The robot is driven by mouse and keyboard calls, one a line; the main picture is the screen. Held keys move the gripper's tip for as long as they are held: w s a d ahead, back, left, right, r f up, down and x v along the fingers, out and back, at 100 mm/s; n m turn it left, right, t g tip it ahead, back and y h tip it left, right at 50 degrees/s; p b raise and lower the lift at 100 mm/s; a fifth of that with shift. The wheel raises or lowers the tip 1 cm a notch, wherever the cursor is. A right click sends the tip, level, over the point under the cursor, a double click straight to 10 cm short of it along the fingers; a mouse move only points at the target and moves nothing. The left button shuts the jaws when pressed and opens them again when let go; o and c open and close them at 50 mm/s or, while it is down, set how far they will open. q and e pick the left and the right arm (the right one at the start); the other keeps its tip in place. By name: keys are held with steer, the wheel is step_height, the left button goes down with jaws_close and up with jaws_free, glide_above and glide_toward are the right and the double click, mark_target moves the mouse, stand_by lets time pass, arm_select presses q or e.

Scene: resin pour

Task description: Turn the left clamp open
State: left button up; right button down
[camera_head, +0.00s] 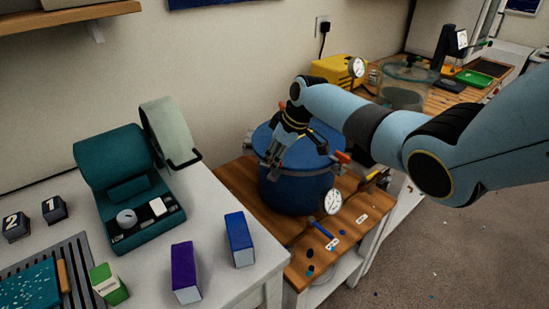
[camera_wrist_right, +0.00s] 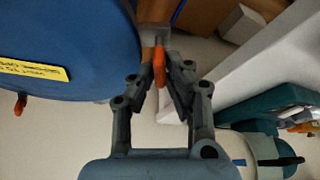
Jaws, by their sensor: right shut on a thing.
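The blue pressure pot (camera_head: 300,187) stands on the wooden bench, its blue lid (camera_wrist_right: 60,45) on top. My right gripper (camera_head: 267,166) reaches down over the lid to the pot's left side. In the right wrist view my right gripper (camera_wrist_right: 166,85) is shut on the orange handle of the left clamp (camera_wrist_right: 159,62), at the lid's rim. The handle stands between the two fingertips. In the head view the gripper hides this handle. Another clamp with an orange handle (camera_head: 343,157) sits on the pot's right side. My left gripper is not in view.
A pressure gauge (camera_head: 332,202) and a blue-handled valve (camera_head: 322,229) are in front of the pot. The white table at left holds a teal open-lid machine (camera_head: 128,188), a purple box (camera_head: 185,272) and a blue box (camera_head: 239,239). The wall is close behind the pot.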

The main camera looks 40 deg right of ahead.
stand_by(0.4)
steer(key=c, duration=1.4)
jaws_free()
steer(key=shift+o, duration=0.2)
steer(key=shift+r, duration=0.1)
steer(key=v, duration=1.1)
steer(key=shift+r, duration=0.4)
steer(key=shift+s+d+f, duration=0.1)
steer(key=shift+s, duration=0.1)
